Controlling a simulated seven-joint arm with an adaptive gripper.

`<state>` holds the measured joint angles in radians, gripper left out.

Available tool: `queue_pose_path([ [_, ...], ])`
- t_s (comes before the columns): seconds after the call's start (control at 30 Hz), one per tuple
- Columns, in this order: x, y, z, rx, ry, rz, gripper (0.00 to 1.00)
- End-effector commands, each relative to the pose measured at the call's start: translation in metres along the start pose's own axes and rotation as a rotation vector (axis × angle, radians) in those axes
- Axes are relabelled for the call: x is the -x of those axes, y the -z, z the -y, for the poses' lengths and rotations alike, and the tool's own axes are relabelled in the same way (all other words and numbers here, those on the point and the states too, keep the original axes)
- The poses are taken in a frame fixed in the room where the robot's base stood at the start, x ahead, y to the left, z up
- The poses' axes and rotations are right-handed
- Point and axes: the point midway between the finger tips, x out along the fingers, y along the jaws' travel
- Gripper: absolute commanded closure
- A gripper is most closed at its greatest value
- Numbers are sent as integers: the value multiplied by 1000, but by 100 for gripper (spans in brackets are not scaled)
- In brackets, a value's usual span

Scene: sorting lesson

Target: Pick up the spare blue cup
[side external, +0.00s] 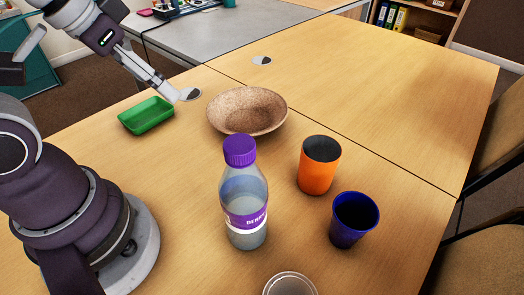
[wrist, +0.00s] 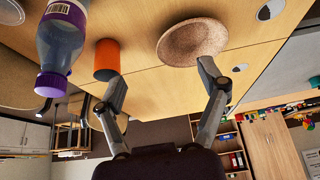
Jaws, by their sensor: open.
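The dark blue cup (side external: 354,220) stands upright and empty-looking at the right front of the table in the side view. It does not show in the wrist view. My gripper (side external: 174,93) is far from it, at the back left above the table near the green tray. In the wrist view my gripper (wrist: 161,77) has its two fingers wide apart with nothing between them. It is the only blue cup in view.
An orange cup (side external: 318,172) stands just behind the blue cup. A purple-capped bottle (side external: 244,205) stands to the left. A speckled bowl (side external: 247,112) and green tray (side external: 147,116) lie farther back. A clear round container (side external: 290,285) is cut off at the front edge.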

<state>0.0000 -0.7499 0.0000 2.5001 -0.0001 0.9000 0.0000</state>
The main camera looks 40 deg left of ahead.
Motion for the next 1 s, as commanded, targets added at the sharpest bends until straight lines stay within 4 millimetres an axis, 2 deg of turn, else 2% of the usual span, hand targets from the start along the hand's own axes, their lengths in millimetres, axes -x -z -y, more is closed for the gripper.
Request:
queue_pose_path([
  [0.03, 0, 0, 0, 0, 0, 0, 16],
  [0.1, 0, 0, 0, 0, 0, 0, 9],
  [0.4, 0, 1, -1, -2, -2, 1, 9],
  [0.47, -2, 8, -6, -13, -12, 10, 9],
  [0.53, -8, 24, -20, -38, -31, 28, 9],
  [0.57, -12, 32, -29, -53, -41, 38, 9],
  [0.67, -32, 59, -74, -107, -73, 65, 9],
  [0.73, -50, 67, -112, -146, -90, 81, 9],
  [0.8, -68, 67, -152, -182, -102, 91, 9],
  [0.9, -89, 55, -200, -225, -114, 98, 9],
  [1.0, -102, 42, -230, -250, -121, 99, 9],
])
